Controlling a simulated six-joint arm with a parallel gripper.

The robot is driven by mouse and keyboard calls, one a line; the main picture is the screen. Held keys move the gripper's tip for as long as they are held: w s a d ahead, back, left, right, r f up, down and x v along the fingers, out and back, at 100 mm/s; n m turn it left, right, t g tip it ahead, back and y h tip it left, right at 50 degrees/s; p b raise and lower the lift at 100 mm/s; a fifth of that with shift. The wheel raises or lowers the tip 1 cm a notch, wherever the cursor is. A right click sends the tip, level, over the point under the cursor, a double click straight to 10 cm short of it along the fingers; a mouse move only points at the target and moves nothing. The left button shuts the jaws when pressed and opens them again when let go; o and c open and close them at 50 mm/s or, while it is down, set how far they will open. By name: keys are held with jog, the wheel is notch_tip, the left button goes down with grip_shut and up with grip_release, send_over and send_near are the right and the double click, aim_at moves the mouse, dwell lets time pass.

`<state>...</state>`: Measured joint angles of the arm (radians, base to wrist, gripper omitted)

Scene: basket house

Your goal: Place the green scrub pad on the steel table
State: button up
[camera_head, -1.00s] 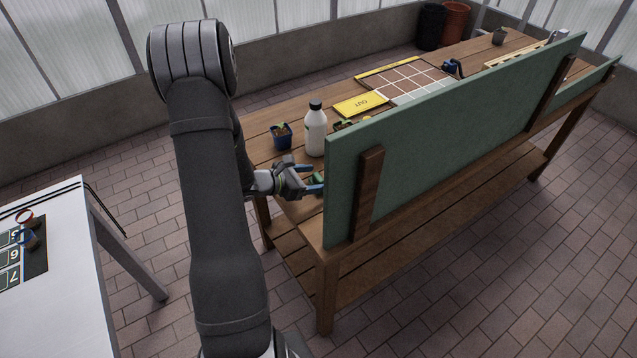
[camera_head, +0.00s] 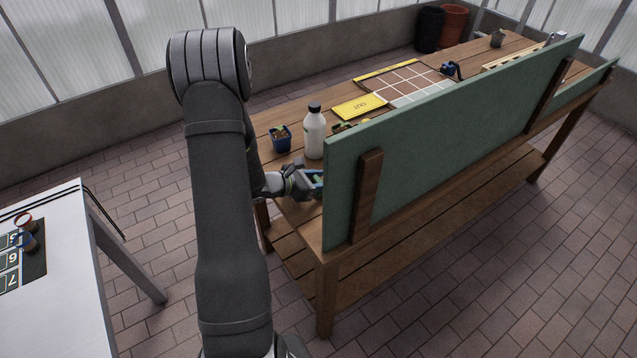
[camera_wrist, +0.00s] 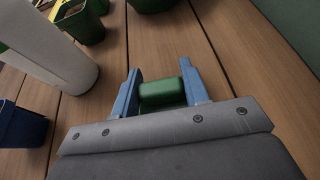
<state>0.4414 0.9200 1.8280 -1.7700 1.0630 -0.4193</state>
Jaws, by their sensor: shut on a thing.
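The green scrub pad (camera_wrist: 162,92) is a small dark green block between the two blue fingers of my gripper (camera_wrist: 160,72) in the wrist view. The fingers are shut on its two sides, just over the wooden bench. In the head view my gripper (camera_head: 314,182) is at the bench's near left corner, and the green upright board partly hides its fingertips. A pale-topped table with a grey metal leg (camera_head: 80,285), likely the steel table, stands at the far left, well apart from my gripper.
The wooden bench (camera_head: 290,212) carries a white bottle (camera_head: 314,135), a blue plant pot (camera_head: 281,138) and a yellow sign (camera_head: 359,106). The green board (camera_head: 440,135) rises close beside my gripper. The pale table holds a dark numbered mat (camera_head: 30,262) with small rings. Open brick floor separates the tables.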

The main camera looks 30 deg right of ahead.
aim_at(319, 178)
jog(key=shift+r, duration=0.15)
notch_tip(319, 178, up, 10)
jog(key=shift+f, duration=0.15)
jog(key=w+a+r+n+t+y, duration=0.25)
jog(key=w+a+n+t, duration=0.6)
jog(key=w+a, duration=0.8)
jog(key=w+a+n+t+y, duration=0.1)
jog(key=a+n+t+y, duration=0.4)
jog(key=a, duration=1.6)
jog(key=shift+a+r+n+y, duration=0.2)
jog(key=shift+r+n+y, duration=0.05)
jog(key=shift+n+y, duration=0.65)
